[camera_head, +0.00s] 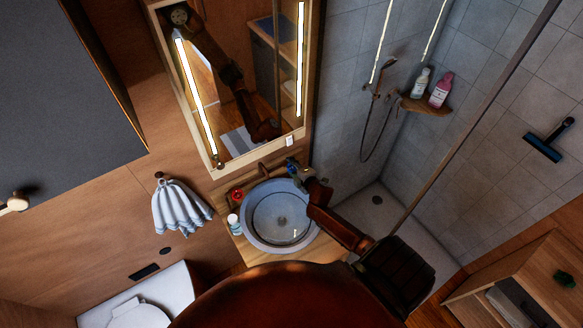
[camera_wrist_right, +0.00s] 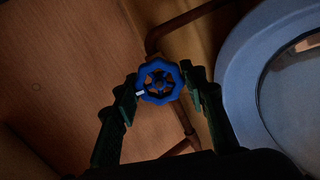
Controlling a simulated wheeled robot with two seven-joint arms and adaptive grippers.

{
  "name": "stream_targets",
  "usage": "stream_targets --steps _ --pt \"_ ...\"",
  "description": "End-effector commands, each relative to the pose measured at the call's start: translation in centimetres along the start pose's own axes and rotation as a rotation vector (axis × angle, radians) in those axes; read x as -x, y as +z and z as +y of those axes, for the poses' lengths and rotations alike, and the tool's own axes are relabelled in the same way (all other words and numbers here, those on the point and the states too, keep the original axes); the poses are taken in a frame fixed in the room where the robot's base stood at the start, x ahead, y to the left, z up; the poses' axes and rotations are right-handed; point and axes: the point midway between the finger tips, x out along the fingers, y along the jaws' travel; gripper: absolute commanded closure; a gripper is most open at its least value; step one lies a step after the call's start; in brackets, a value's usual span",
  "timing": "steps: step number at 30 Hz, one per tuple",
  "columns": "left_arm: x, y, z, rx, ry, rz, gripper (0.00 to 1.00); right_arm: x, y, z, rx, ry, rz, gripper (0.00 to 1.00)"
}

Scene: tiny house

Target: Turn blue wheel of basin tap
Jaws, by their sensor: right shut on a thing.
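The blue wheel (camera_wrist_right: 160,82) of the basin tap is a round handle with spokes, centred between my right gripper's fingers in the right wrist view. The right gripper (camera_wrist_right: 162,90) is shut on the wheel, one finger at each side of its rim. In the head view the right gripper (camera_head: 301,172) is at the back right of the basin (camera_head: 250,210), and a bit of the blue wheel (camera_head: 291,167) shows beside it. A red wheel (camera_head: 237,194) is on the basin's left side. My left gripper is not in view.
A small bottle (camera_head: 233,222) stands left of the basin. A lit mirror (camera_head: 235,100) hangs above it, and a towel (camera_head: 180,208) hangs to the left. Right of the basin is the shower, with a shelf of bottles (camera_head: 428,106). In the wrist view, brown pipes (camera_wrist_right: 190,17) run close to the wheel.

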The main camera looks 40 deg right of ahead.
Motion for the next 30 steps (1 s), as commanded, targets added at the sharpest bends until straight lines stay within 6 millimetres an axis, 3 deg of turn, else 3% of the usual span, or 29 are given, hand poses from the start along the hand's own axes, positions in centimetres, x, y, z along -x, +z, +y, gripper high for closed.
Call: stream_targets --steps 9,10,18,30 --pt "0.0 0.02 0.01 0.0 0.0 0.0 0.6 0.0 0.08 0.01 -0.004 0.0 -0.001 0.85" --pt "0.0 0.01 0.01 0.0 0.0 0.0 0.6 0.0 0.08 0.01 -0.004 0.0 -0.001 0.6" --pt "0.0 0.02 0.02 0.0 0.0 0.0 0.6 0.0 0.04 -0.01 -0.002 0.0 -0.001 0.42" --pt "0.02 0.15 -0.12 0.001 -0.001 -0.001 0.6 0.99 0.09 -0.03 0.0 0.0 0.0 0.42"
